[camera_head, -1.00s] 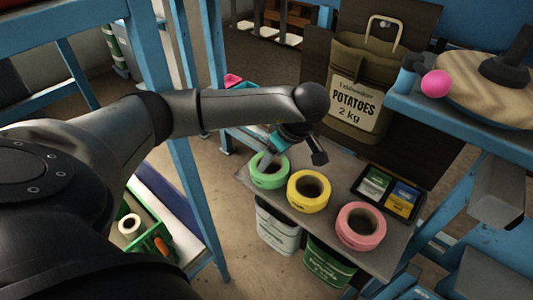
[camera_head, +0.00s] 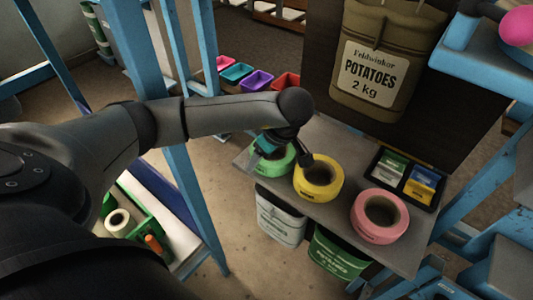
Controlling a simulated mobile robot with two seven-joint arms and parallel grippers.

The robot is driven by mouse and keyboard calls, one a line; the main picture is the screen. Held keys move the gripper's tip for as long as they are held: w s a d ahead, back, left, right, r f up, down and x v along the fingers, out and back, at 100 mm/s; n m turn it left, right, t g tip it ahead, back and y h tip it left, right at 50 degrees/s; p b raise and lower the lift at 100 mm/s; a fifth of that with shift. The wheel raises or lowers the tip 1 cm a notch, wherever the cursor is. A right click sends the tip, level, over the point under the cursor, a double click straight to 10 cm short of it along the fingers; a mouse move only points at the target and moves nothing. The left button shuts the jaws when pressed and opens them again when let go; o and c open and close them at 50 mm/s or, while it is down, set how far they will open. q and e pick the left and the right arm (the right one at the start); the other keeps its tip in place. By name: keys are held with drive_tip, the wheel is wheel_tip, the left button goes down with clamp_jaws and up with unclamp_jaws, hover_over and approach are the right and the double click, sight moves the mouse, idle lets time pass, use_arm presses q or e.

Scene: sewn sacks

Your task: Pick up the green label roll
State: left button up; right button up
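The green label roll (camera_head: 274,161) lies flat at the left end of the grey shelf, left of the yellow label roll (camera_head: 318,177). My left gripper (camera_head: 280,150) is at the green roll, over its top, with the wrist and fingers covering much of the roll's upper part. One dark finger shows beside the roll, toward the yellow one. The other fingertip is hidden, so I cannot tell whether the fingers are open or touch the roll. My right gripper is not in view.
A pink label roll (camera_head: 379,216) and a black tray (camera_head: 434,199) with green and blue packets share the shelf (camera_head: 352,157). A potato sack (camera_head: 378,62) hangs behind. Blue posts (camera_head: 193,185) stand left.

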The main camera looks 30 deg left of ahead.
use_arm(q)
drive_tip(key=shift+c, duration=0.6)
clamp_jaws()
